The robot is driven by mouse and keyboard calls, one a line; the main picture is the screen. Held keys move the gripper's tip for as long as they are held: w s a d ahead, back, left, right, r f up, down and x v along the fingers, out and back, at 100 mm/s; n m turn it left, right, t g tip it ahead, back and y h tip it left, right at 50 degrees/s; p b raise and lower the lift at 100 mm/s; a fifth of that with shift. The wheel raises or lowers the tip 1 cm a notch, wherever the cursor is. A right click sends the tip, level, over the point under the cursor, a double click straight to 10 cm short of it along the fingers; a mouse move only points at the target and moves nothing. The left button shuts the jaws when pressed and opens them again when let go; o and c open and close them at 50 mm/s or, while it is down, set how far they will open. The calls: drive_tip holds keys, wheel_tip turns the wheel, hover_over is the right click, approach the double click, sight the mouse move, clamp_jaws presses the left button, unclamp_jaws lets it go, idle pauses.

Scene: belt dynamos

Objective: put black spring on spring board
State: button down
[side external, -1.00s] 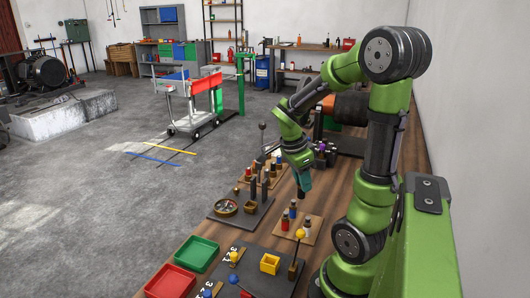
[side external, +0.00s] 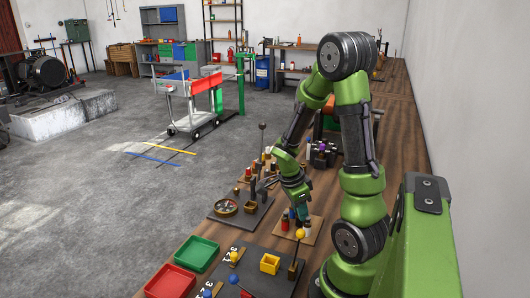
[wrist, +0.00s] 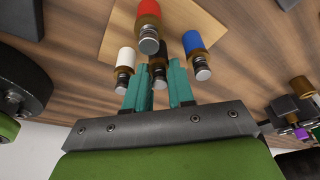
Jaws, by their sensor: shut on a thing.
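The black spring (wrist: 158,72) is between the two teal fingers of my gripper (wrist: 155,84), which are shut on it. The spring board (wrist: 192,22) is a light wooden plate just beyond the fingers. The red spring (wrist: 149,28), white spring (wrist: 127,60) and blue spring (wrist: 195,52) stand around the black one. In the side external view my gripper (side external: 303,212) is low over the spring board (side external: 297,236), with the red spring (side external: 285,223) and white spring (side external: 307,228) in front. The black spring is hidden there; whether its base touches the board is unclear.
Green (side external: 196,254) and red (side external: 170,282) trays and a dark board with a yellow box (side external: 270,264) are nearer. A purple-topped holder (side external: 322,152) stands behind.

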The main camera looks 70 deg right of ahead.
drive_tip(key=shift+f, duration=0.15)
drive_tip(key=c, duration=1.2)
unclamp_jaws()
drive_tip(key=shift+c, duration=0.2)
drive_tip(key=v, duration=1.2)
drive_tip(key=w+a+r+n+t+y, duration=0.2)
drive_tip(key=a+r+n+t, duration=0.2)
drive_tip(key=a+n, duration=0.7)
drive_tip(key=w+a+r+n+t+y, duration=0.2)
drive_tip(key=a+r+n+t, duration=0.3)
drive_tip(key=a+n, duration=0.5)
drive_tip(key=n, duration=0.2)
drive_tip(key=shift+a+r+n+t, duration=0.3)
drive_tip(key=shift+a, duration=0.1)
